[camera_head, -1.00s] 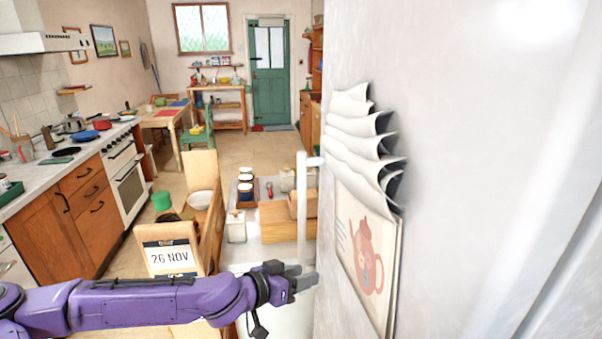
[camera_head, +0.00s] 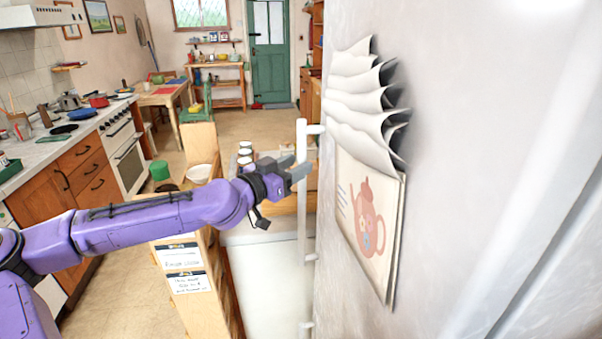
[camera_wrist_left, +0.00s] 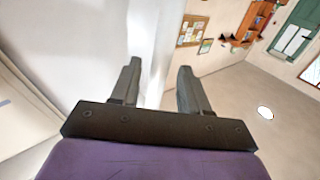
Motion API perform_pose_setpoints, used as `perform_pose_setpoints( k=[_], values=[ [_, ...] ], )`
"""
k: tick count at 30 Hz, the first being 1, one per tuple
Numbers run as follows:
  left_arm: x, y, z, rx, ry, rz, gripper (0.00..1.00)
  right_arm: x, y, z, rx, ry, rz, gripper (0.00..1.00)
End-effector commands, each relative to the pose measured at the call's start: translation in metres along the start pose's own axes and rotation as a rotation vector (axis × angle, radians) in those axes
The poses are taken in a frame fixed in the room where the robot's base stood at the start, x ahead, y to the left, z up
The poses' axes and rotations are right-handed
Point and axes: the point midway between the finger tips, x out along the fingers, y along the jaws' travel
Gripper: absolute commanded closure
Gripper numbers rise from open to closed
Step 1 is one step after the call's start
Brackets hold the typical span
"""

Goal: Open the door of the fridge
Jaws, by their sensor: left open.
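The fridge (camera_head: 460,150) fills the right of the head view, with a pale, closed-looking front. A white vertical bar handle (camera_head: 302,222) stands out from its left side. My left gripper (camera_head: 297,167) is open at the upper half of this handle, its fingertips overlapping the bar in the head view. In the left wrist view the open fingers (camera_wrist_left: 158,78) point toward a white upright strip (camera_wrist_left: 163,45), seemingly the handle, which shows between them. I cannot tell whether they touch it. My right gripper is not in view.
Curled paper sheets with a teapot picture (camera_head: 366,222) hang on the fridge front. A wooden shelf unit (camera_head: 205,300) with notes stands left of the fridge, below my arm. A counter with a stove (camera_head: 120,135) runs along the left wall. Open floor (camera_head: 240,128) lies toward the green door (camera_head: 268,60).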

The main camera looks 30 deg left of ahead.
Motion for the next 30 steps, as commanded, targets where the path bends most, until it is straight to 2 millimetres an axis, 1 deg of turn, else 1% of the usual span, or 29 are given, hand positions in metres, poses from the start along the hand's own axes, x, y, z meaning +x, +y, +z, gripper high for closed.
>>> perform_pose_setpoints(
  k=[1,3,6,9,15,16,17,18,19,20,26,30],
  values=[
    [0.007,0.0,0.005,0.005,-0.004,0.0,0.55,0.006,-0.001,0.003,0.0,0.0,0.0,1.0],
    [0.016,-0.001,0.004,0.004,-0.005,-0.002,0.55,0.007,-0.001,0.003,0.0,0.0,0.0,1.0],
    [0.024,0.0,0.002,0.001,-0.003,0.0,0.55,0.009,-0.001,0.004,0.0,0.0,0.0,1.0],
    [0.027,0.001,0.0,-0.002,-0.001,0.001,0.55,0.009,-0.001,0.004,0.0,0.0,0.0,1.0],
    [0.027,0.0,-0.001,-0.003,0.0,0.001,0.55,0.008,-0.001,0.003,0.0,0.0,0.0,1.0],
    [0.027,0.0,-0.001,-0.003,0.0,0.001,0.61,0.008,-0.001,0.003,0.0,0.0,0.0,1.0],
    [0.027,0.0,-0.001,-0.003,0.0,0.001,0.71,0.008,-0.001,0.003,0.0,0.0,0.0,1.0],
    [0.027,0.0,-0.001,-0.003,0.0,0.001,0.84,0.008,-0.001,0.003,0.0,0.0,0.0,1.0],
    [0.027,0.0,0.0,-0.003,0.0,0.001,0.94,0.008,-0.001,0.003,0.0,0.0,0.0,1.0],
    [0.027,0.0,0.0,-0.003,0.0,0.001,1.0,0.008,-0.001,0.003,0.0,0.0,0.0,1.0],
    [0.028,0.001,0.0,-0.003,-0.001,0.0,1.0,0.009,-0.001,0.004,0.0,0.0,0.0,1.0],
    [0.032,0.002,0.001,-0.003,-0.002,-0.002,1.0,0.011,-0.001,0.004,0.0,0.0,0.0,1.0]
  ],
)
